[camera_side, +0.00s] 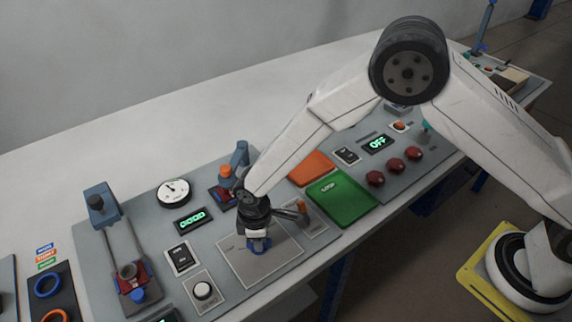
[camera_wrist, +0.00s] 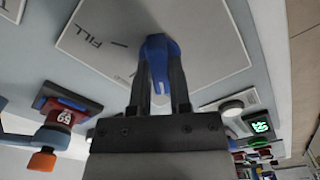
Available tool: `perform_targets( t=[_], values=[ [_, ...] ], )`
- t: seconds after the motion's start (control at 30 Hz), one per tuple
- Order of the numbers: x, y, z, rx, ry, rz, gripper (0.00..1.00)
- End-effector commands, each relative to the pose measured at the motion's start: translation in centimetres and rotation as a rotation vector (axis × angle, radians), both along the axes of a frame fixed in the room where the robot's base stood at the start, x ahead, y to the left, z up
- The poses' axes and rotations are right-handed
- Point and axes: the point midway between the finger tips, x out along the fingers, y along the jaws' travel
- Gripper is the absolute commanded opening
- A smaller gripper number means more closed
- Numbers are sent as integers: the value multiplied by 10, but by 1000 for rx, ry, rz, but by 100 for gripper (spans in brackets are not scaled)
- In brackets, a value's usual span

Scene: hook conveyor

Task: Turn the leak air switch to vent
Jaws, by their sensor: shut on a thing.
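The blue switch knob (camera_side: 259,247) stands on a pale square plate (camera_side: 280,264) on the grey panel. In the wrist view the knob (camera_wrist: 159,46) sits between the two fingers of my gripper (camera_wrist: 161,72). My gripper (camera_side: 257,234) points down over the plate and is shut on the knob. The word FILL and a short tick mark show on the plate (camera_wrist: 215,35) in the wrist view. I cannot read a vent label. The gripper hides part of the knob and plate in the side view.
Red buttons (camera_side: 394,166) are farther right.

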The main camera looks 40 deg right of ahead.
Motion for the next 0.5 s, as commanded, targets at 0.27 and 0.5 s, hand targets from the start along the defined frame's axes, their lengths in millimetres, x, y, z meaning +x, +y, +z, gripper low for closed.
perform_targets(
  t=[0.27,0.5],
  values=[
    [0,0,0,-2,1,75,0],
    [0,0,0,-2,1,82,0]
  ],
)
